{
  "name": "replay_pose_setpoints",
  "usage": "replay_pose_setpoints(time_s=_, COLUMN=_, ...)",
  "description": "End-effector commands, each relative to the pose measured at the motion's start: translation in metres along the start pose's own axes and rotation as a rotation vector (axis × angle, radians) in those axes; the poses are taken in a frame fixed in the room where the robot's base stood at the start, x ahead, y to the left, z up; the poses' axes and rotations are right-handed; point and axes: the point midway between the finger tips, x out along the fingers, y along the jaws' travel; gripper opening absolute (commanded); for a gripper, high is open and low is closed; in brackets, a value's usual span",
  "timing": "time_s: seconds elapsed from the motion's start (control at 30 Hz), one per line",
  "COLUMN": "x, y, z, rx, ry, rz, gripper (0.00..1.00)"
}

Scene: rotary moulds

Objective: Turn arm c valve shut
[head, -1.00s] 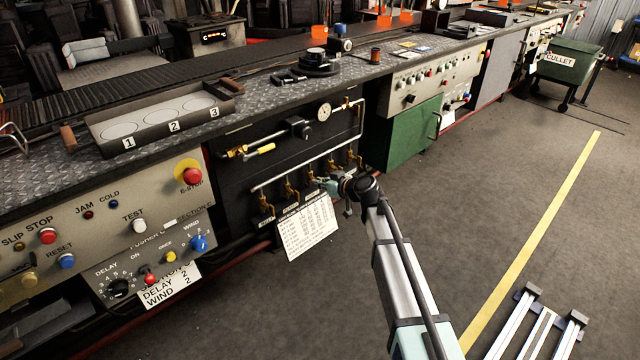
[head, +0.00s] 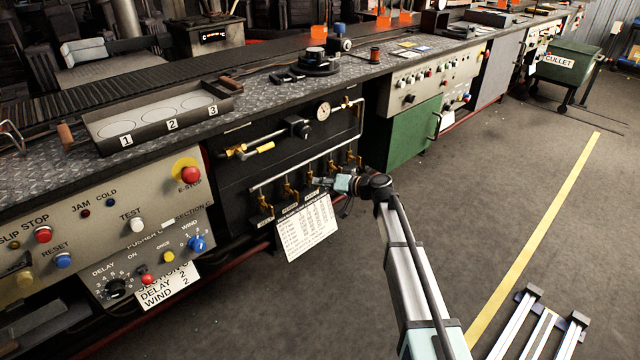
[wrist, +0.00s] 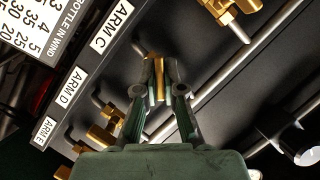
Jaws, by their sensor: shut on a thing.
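The arm C valve is a brass fitting on a grey pipe; its brass handle (wrist: 159,82) shows between my fingers in the wrist view. The white ARM C label (wrist: 114,27) is on the dark panel to its upper left. My gripper (wrist: 157,92) is shut on this handle, with one finger on each side. The fingers hide part of the valve, and I cannot tell how far it is turned. In the head view my gripper (head: 321,182) is at the row of brass valves on the black panel; the handle is too small to make out there.
Brass valves stand close on both sides, one beside the ARM D label (wrist: 63,89) and another at the upper right (wrist: 232,12). A white printed chart (head: 306,228) hangs just below the row. A green cabinet (head: 403,134) stands right of the panel. The floor in front is open.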

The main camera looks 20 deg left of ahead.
Motion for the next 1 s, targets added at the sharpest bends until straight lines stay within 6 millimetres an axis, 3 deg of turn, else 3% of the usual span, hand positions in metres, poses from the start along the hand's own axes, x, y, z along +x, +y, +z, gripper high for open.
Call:
replay_pose_setpoints(time_s=0.6, x=0.0009, y=0.0023, z=0.0001, rx=0.529, ry=0.0, rz=-0.219, gripper=0.0)
replay_pose_setpoints(time_s=1.0, x=0.0011, y=0.0028, z=0.0009, rx=0.738, ry=0.0, rz=-0.305, gripper=0.0)
